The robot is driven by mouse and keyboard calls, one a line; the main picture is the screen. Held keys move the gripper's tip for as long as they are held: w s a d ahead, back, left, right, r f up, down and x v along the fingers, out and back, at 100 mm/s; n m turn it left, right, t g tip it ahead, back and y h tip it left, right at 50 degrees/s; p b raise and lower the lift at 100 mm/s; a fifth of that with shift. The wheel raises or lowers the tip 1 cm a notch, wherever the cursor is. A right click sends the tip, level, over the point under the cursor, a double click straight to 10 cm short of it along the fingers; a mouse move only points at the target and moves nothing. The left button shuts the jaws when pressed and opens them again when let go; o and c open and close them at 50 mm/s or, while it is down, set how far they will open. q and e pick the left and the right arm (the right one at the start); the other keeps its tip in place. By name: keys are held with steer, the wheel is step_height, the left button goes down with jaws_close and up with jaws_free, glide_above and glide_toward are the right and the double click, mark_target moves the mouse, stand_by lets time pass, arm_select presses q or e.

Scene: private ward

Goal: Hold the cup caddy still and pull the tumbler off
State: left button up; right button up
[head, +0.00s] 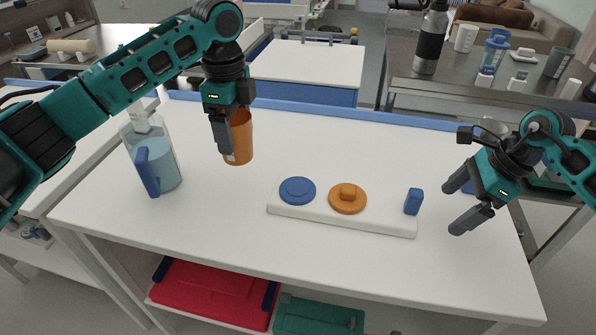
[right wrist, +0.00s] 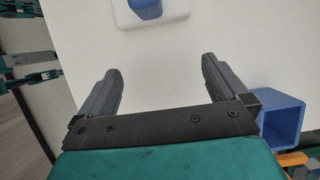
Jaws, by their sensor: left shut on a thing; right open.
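The cup caddy is a long white base (head: 300,217) on the table. The base's end also shows at the top of the right wrist view (right wrist: 178,10). The orange tumbler (head: 241,138) is upright behind and left of the caddy, apart from it. My left gripper (head: 226,150) is shut on the tumbler, pointing down. My right gripper (head: 458,206) is open and empty, right of the caddy's end.
A clear bottle with a pump (head: 166,165) and a blue handle-like piece in front stands at the table's left. A blue square cup (right wrist: 282,118) is beside my right gripper. The table's front middle is clear. A side counter with bottles (head: 431,45) stands behind.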

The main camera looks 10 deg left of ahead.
mark_target(233, 121)
arm_select(q)
step_height(233, 121, up, 5)
steer(key=p, duration=0.4)
steer(key=shift+f+p, duration=0.1)
steer(key=shift+p, duration=0.2)
arm_select(e)
step_height(233, 121, up, 8)
arm_select(q)
steer(key=shift+f, duration=0.1)
arm_select(e)
steer(key=shift+a, duration=0.1)
